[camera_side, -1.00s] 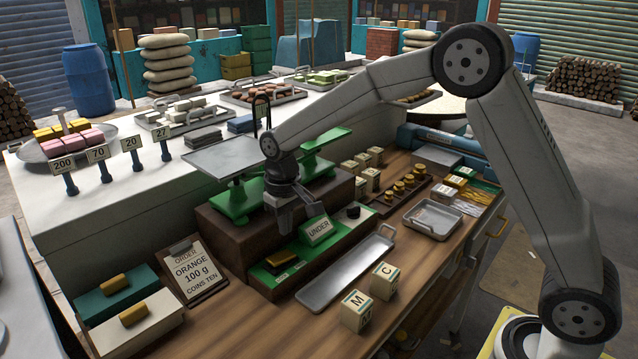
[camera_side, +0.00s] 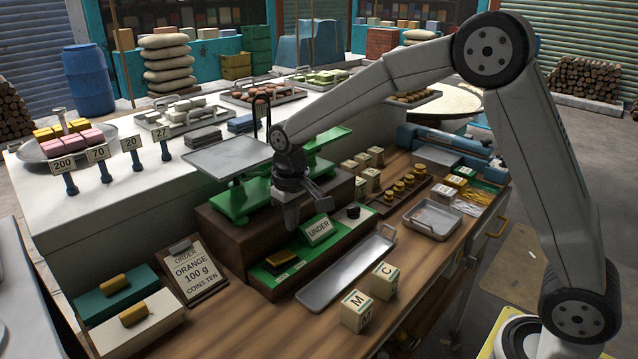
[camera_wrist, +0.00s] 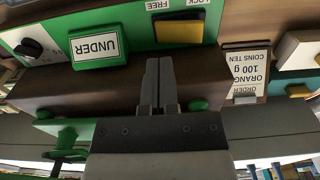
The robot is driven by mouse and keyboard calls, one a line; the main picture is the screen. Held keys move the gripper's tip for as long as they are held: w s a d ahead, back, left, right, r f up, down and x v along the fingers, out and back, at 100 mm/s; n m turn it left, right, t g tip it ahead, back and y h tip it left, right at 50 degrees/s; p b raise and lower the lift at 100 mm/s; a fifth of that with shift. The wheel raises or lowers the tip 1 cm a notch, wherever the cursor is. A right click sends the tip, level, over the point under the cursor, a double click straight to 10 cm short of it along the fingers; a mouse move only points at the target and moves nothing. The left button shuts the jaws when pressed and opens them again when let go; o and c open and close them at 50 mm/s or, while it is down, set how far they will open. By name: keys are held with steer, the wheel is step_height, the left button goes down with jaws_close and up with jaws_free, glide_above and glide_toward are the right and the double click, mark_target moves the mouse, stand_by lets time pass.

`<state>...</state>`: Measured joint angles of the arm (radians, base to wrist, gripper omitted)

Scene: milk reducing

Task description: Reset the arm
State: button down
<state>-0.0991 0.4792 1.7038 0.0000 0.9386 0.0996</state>
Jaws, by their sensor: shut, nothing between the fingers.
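My gripper (camera_side: 291,222) hangs pointing down in front of the green balance scale (camera_side: 238,200), above the front edge of its brown wooden base. It is shut and empty. In the wrist view my gripper (camera_wrist: 159,68) shows its two fingers together, pointing toward the green panel with the UNDER sign (camera_wrist: 95,46) and the yellow block (camera_wrist: 180,32) by the FREE and LOCK labels.
A long metal tray (camera_side: 347,270) and lettered cubes M (camera_side: 356,311) and C (camera_side: 385,281) lie in front. The order clipboard (camera_side: 188,270) lies left. Weights (camera_side: 402,184) and a small tray (camera_side: 433,217) stand right. The counter front between clipboard and long tray is clear.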

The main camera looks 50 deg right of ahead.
steer(key=s+d+f+t, duration=0.1)
steer(key=s+d+f, duration=0.1)
steer(key=s, duration=0.7)
steer(key=s+d+f+t, duration=0.1)
steer(key=s+d+f, duration=0.1)
steer(key=s, duration=0.8)
steer(key=shift+d+f, duration=0.2)
steer(key=shift+d, duration=0.15)
